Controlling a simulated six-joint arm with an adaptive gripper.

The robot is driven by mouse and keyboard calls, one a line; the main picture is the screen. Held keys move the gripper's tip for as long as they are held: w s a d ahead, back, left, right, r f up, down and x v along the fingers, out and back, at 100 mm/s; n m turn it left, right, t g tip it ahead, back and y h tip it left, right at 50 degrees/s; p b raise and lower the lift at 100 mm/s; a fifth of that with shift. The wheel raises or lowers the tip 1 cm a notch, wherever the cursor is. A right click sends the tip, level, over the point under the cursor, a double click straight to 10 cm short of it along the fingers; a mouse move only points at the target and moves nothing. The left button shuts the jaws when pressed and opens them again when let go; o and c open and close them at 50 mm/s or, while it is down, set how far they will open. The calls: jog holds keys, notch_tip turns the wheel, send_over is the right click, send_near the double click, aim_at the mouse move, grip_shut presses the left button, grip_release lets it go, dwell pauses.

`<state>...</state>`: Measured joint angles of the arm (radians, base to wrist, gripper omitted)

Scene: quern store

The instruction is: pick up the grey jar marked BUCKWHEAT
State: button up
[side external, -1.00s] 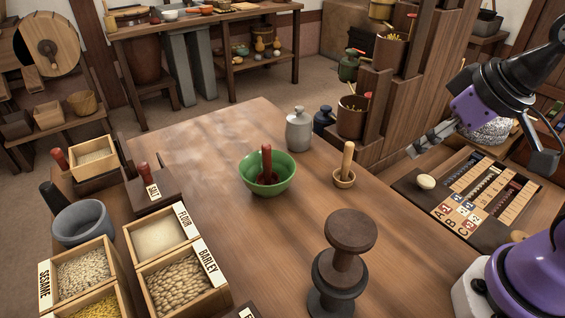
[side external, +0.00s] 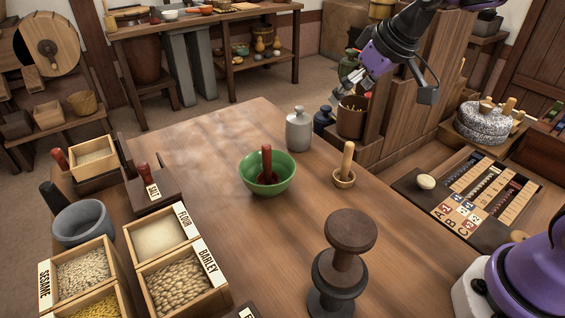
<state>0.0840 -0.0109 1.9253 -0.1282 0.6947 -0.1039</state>
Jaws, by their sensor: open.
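A grey lidded jar (side external: 299,130) stands upright near the back right edge of the wooden table (side external: 215,180). No marking on it can be read from this side. My gripper (side external: 360,97) is open and empty, up and to the right of the grey jar and apart from it. Its fingers point down and left, in front of the wooden posts.
A green bowl (side external: 282,180) with a red pestle stands left of the jar. A dark blue jar (side external: 323,121) is just behind the grey jar. A dark wooden spool (side external: 343,262) stands in front. The table's back left is clear.

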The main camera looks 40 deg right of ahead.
send_near(301, 115)
notch_tip(301, 115, down, 2)
jog(key=shift+n+y, duration=0.3)
jog(key=shift+n, duration=0.1)
jog(key=x, duration=0.5)
jog(key=shift+w+d, duration=0.4)
jog(key=x, duration=0.6)
jog(key=shift+w+a+r, duration=0.1)
jog(key=shift+w+a, duration=0.1)
jog(key=c, duration=1.4)
